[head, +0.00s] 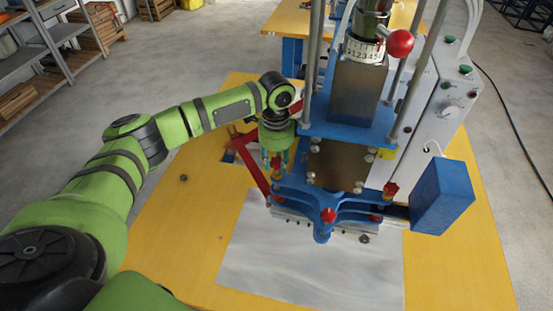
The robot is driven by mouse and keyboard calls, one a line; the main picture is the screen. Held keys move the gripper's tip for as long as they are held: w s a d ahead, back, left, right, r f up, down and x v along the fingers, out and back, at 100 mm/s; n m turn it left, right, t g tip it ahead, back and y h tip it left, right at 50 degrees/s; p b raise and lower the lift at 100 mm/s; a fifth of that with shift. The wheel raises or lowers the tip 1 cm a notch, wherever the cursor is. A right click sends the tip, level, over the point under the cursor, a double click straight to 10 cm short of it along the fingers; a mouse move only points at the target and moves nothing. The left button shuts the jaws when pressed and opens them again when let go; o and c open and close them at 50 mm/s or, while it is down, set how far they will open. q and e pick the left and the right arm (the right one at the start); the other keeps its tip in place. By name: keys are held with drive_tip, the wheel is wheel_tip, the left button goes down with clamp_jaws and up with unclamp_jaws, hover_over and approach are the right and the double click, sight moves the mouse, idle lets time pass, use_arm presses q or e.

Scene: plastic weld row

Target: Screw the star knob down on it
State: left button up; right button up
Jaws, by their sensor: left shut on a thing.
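My left arm reaches in from the left, and its gripper (277,166) points down at the left side of the blue press (346,128). It is shut on a small red star knob (276,162), which shows partly between the fingers. Whether this knob sits on a stud or is clear of it cannot be told. Other red star knobs sit on the blue clamp plates: one at the front (329,215) and one at the right (390,190). My right gripper is not in view.
The press stands on a yellow table (180,225) with a grey metal sheet (300,270) in front. A red ball handle (400,43), a blue box (443,197) and a white control cabinet (425,85) flank it. A small dark part (183,178) lies on the clear left side.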

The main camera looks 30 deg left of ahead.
use_arm(q)
drive_tip(key=shift+f, duration=0.75)
idle(1.0)
drive_tip(key=m, duration=0.7)
drive_tip(key=shift+m, duration=0.4)
drive_tip(key=m, duration=1.1)
drive_tip(key=shift+w+m, duration=0.1)
drive_tip(key=shift+m, duration=0.3)
drive_tip(key=o, duration=0.9)
